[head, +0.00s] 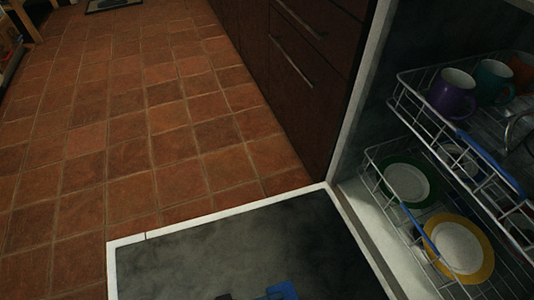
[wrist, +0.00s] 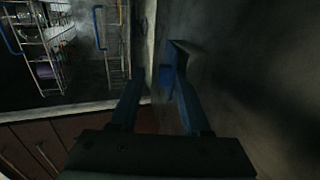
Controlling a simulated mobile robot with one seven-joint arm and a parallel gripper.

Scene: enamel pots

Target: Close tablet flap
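The dishwasher door (head: 240,255) lies folded down, its dark inner face up. In the wrist view, a blue flap (wrist: 176,58) stands out from that inner face, so it looks open. My gripper (wrist: 162,88) is open, with its two dark blue fingers apart. The flap is just beyond the fingertips, nearer the right finger. I cannot tell whether they touch. In the head view, a blue piece (head: 282,291) shows at the bottom edge, cut off by the frame; I cannot tell if it is the flap or part of my gripper.
The upper rack (head: 425,108) holds a purple mug (head: 453,95) and a teal mug (head: 494,80). The lower rack (head: 372,163) holds a green-rimmed plate (head: 407,182) and a yellow-rimmed plate (head: 459,249). Dark cabinets (head: 305,75) stand beside the dishwasher.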

